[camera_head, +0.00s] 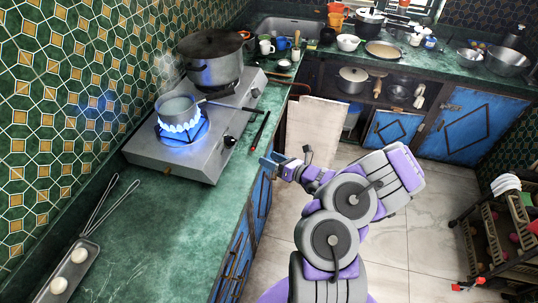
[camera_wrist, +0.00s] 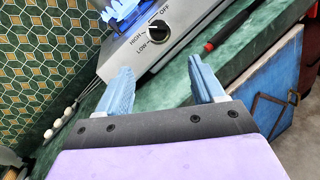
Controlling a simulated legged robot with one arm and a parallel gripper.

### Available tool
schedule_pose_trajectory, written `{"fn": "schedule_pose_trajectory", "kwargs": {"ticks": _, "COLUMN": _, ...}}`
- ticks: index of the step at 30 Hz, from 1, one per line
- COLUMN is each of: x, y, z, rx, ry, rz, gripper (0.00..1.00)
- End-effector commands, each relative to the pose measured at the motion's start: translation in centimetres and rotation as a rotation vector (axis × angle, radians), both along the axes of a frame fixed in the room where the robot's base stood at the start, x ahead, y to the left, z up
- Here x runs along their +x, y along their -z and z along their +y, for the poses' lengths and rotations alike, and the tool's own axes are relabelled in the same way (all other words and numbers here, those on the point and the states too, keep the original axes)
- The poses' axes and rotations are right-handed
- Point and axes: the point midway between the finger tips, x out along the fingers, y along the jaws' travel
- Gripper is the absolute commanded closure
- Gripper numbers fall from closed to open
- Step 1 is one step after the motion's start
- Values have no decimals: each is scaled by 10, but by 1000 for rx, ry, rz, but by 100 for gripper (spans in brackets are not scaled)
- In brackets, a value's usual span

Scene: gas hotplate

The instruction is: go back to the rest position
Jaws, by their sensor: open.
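My gripper (camera_head: 277,160) is open beside the counter's front edge, to the right of the gas hotplate (camera_head: 190,158). In the wrist view my gripper (camera_wrist: 160,76) shows two blue fingers spread apart with nothing between them. A control knob (camera_wrist: 158,31) on the hotplate's front panel is beyond the fingers and apart from them. The near burner shows blue flames (camera_head: 181,129) under a small saucepan (camera_head: 180,108). A large dark pot (camera_head: 212,62) sits on the far burner.
A thin dark tool with a red end (camera_head: 260,131) lies on the green counter (camera_head: 175,225). A tray with tongs and pale round pieces (camera_head: 70,265) lies at lower left. A cart (camera_head: 500,235) stands at right. The tiled floor (camera_head: 400,240) has free room.

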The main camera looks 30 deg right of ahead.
Motion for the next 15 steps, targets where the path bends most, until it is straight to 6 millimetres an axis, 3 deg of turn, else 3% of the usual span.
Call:
{"fn": "schedule_pose_trajectory", "kwargs": {"ticks": 9, "x": 3, "y": -8, "z": 7, "rx": -12, "ry": -22, "rz": -14, "gripper": 32}}
{"fn": "schedule_pose_trajectory", "kwargs": {"ticks": 11, "x": 6, "y": -18, "z": 17, "rx": -29, "ry": -56, "rz": -36, "gripper": 32}}
{"fn": "schedule_pose_trajectory", "kwargs": {"ticks": 15, "x": 13, "y": -59, "z": 60, "rx": -102, "ry": -194, "rz": -121, "gripper": 32}}
